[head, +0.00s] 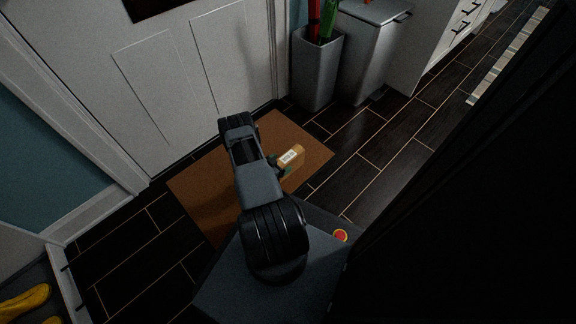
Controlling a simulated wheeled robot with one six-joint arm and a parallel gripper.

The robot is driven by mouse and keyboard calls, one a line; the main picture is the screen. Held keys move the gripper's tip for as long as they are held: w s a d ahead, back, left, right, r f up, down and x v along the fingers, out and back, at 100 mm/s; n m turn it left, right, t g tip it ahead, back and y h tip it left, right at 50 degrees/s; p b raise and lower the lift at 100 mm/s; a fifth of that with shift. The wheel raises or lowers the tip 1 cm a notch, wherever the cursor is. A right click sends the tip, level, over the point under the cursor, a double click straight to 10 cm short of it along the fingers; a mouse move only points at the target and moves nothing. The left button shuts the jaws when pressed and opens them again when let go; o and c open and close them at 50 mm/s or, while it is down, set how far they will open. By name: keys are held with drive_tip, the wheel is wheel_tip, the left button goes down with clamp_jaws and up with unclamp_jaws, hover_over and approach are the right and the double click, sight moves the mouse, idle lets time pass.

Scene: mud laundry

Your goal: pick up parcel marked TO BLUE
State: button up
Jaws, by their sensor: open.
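A small brown parcel (296,156) with a white label lies on the orange-brown doormat (205,187) in front of the white door. The writing on the label is too small to read. My arm reaches out over the mat, just left of the parcel. My gripper (283,170) is small and dark in this view, close beside the parcel's left and near side. It is open. The arm hides part of it, and I cannot tell whether the fingers touch or straddle the parcel.
The white panelled door (160,85) stands behind the mat. A grey umbrella bin (316,70) and a grey lidded bin (368,50) stand at its right. Yellow boots (25,300) are at lower left. Dark floor to the right of the mat is clear.

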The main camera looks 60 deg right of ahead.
drive_tip(key=shift+c, duration=0.2)
drive_tip(key=c, duration=1.5)
